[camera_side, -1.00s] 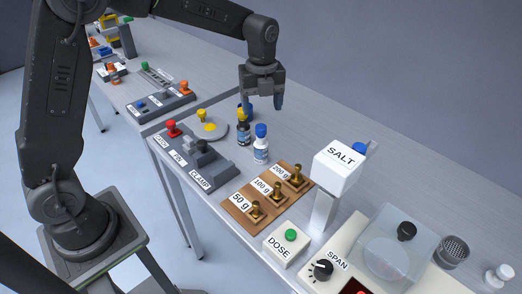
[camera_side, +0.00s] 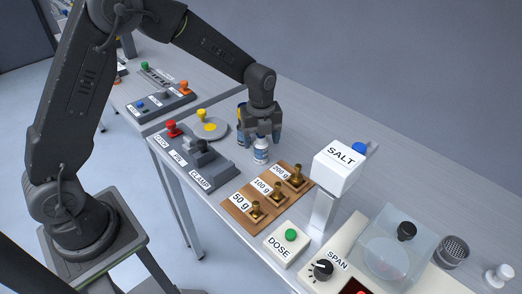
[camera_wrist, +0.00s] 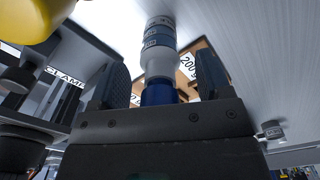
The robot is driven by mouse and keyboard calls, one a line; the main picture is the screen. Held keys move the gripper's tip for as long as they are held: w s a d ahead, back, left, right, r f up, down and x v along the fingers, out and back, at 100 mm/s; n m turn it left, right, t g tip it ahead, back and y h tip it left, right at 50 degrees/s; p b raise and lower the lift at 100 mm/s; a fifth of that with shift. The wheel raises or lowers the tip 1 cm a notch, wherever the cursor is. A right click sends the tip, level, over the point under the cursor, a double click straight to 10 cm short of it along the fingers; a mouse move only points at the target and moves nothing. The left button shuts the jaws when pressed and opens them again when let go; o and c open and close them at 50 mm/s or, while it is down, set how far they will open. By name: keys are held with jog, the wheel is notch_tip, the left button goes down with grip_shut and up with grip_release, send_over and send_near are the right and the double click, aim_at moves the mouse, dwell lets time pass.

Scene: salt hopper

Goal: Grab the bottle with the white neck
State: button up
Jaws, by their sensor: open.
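The bottle with the white neck (camera_side: 261,154) stands upright on the bench in the side view, with its top hidden by my gripper. In the wrist view the same bottle (camera_wrist: 158,38) shows a pale label, a white neck and a blue cap. My gripper (camera_side: 261,139) is lowered over it from above. The fingers (camera_wrist: 160,80) are open, one on each side of the cap and neck, with visible gaps between. The dark bottle beside it is mostly hidden behind my gripper in the side view.
The brown weight board (camera_side: 242,212) with brass weights lies close in front. The grey CLAMP lever panel (camera_side: 207,170) and the round plate with a yellow knob (camera_side: 211,128) are to the left. The SALT hopper (camera_side: 339,168) stands right.

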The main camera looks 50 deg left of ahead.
jog(key=c, duration=1)
jog(key=shift+c, duration=0.2)
jog(key=shift+r, duration=0.2)
